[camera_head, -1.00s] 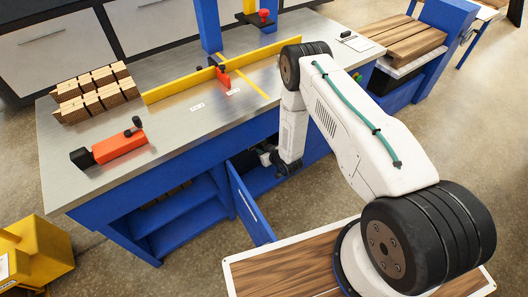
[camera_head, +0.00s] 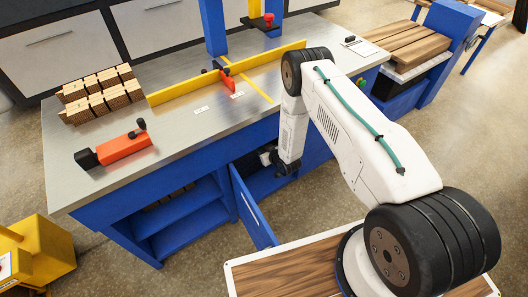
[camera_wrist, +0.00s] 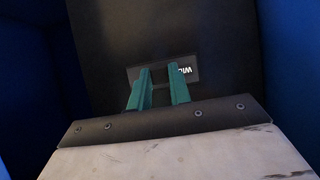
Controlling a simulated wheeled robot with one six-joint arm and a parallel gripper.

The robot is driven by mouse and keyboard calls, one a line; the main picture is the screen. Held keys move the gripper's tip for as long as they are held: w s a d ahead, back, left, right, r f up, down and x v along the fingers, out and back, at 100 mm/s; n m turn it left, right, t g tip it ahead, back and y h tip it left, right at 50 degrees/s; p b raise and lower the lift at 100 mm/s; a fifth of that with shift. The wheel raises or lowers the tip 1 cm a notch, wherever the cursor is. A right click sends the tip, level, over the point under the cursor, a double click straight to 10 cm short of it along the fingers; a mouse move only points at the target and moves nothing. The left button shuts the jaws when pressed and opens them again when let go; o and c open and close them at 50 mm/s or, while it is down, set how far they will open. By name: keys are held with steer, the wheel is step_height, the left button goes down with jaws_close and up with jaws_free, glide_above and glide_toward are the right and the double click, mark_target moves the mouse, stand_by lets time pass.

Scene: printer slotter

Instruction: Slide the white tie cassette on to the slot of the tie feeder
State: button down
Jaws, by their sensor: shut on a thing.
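In the head view my arm reaches down into the open cupboard (camera_head: 262,183) under the blue workbench, and the gripper's fingers are hidden there. I cannot pick out a white tie cassette for certain. I cannot tell which part of the bench is the tie feeder.
Blue walls (camera_wrist: 25,90) stand close on both sides in the wrist view. The cupboard door (camera_head: 253,207) hangs open beside my arm. The bench top (camera_head: 175,135) carries a yellow fence (camera_head: 185,87), an orange tool (camera_head: 122,147) and wooden blocks (camera_head: 98,95).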

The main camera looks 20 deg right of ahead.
steer(key=shift+w+a, duration=0.1)
steer(key=shift+w, duration=0.1)
stand_by(0.6)
steer(key=c, duration=1.2)
jaws_free()
